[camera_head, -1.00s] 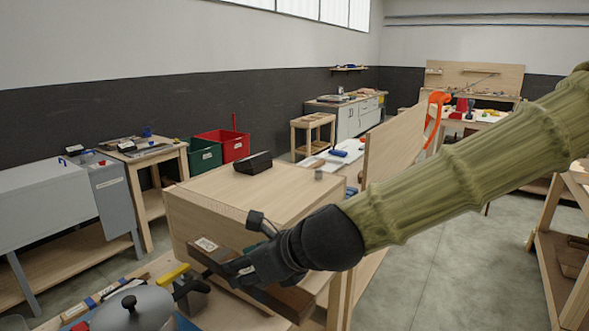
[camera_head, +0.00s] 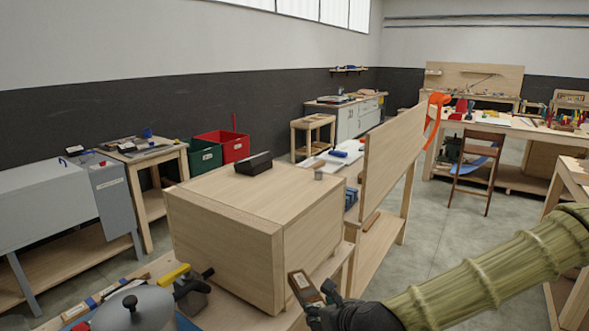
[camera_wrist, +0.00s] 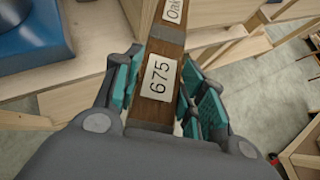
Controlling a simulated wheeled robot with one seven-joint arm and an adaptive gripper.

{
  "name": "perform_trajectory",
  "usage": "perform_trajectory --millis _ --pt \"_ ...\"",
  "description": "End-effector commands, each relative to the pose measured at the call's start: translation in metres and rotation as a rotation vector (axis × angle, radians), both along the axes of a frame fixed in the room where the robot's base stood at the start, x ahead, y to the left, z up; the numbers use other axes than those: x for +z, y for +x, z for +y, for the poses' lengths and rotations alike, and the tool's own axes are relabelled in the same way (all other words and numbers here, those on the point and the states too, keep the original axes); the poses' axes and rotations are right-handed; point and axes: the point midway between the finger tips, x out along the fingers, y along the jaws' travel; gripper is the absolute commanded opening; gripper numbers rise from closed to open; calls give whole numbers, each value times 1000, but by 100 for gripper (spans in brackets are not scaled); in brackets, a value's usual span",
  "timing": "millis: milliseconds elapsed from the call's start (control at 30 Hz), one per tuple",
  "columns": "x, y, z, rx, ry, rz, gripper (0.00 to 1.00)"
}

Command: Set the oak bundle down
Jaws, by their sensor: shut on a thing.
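The oak bundle (camera_wrist: 167,55) is a dark brown wooden piece with white labels reading "675" and "Oak" in the wrist view. My gripper (camera_wrist: 160,92) is shut on it, with teal finger pads on both sides. In the head view the bundle (camera_head: 304,288) stands out above my gripper (camera_head: 328,302) at the lower middle, in front of the large light wooden box. Its lower part is hidden by my gripper in the head view. I cannot tell whether it touches anything.
The large wooden box (camera_head: 235,225) stands on the bench close to my gripper, with a black block (camera_head: 254,163) on top. A grey rounded machine (camera_head: 135,308) is at the lower left. A folding chair (camera_head: 478,170) stands on open floor at the right.

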Motion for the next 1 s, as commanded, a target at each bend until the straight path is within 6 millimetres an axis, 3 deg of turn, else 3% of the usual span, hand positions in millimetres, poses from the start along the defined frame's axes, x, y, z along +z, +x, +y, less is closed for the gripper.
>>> perform_trajectory --millis 200,467,1000 --pt "-50 14 -42 -144 0 4 3" --pt "-92 27 -79 -271 -1 3 3" --pt "-130 41 -114 -395 0 -2 3"
